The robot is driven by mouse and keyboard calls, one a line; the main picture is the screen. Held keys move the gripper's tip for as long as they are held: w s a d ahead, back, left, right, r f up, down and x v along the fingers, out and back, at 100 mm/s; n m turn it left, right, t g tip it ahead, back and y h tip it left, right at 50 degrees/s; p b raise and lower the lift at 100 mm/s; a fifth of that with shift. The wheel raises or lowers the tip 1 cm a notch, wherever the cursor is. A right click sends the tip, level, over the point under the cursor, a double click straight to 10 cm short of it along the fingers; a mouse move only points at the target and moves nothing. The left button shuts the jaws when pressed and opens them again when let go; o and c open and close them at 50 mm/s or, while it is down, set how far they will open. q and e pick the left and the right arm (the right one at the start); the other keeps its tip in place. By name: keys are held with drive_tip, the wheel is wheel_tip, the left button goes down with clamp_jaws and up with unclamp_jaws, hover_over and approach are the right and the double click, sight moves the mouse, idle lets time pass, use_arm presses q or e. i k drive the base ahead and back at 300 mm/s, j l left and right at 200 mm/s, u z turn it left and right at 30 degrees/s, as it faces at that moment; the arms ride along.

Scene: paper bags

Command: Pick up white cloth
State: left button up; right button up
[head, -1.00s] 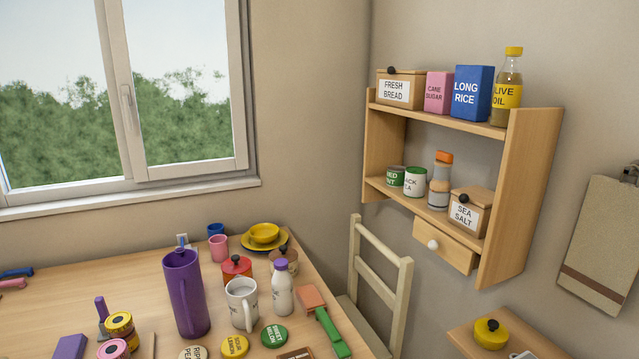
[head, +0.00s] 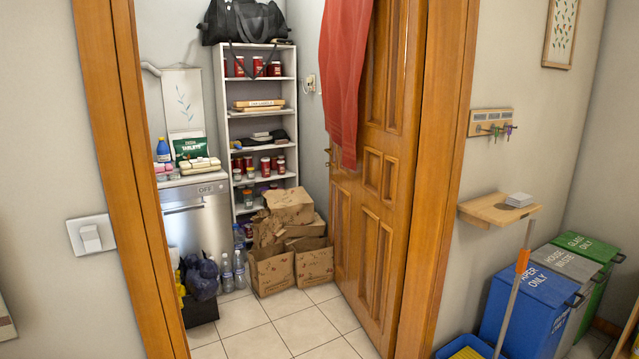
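I cannot make out for certain which thing is the white cloth. Neither of my grippers is in view.
The wooden door (head: 372,180) stands open with a red cloth (head: 345,70) over it. Cardboard boxes (head: 290,265) stand by a white shelf unit (head: 225,130). Blue (head: 525,305), grey and green bins stand right. Tiled floor (head: 310,325) is clear in the doorway.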

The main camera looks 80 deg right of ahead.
sight(518, 201)
drive_tip(key=z, duration=3.9)
drive_tip(key=i+l+u, duration=0.3)
drive_tip(key=i+l, duration=0.95)
drive_tip(key=i, duration=0.1)
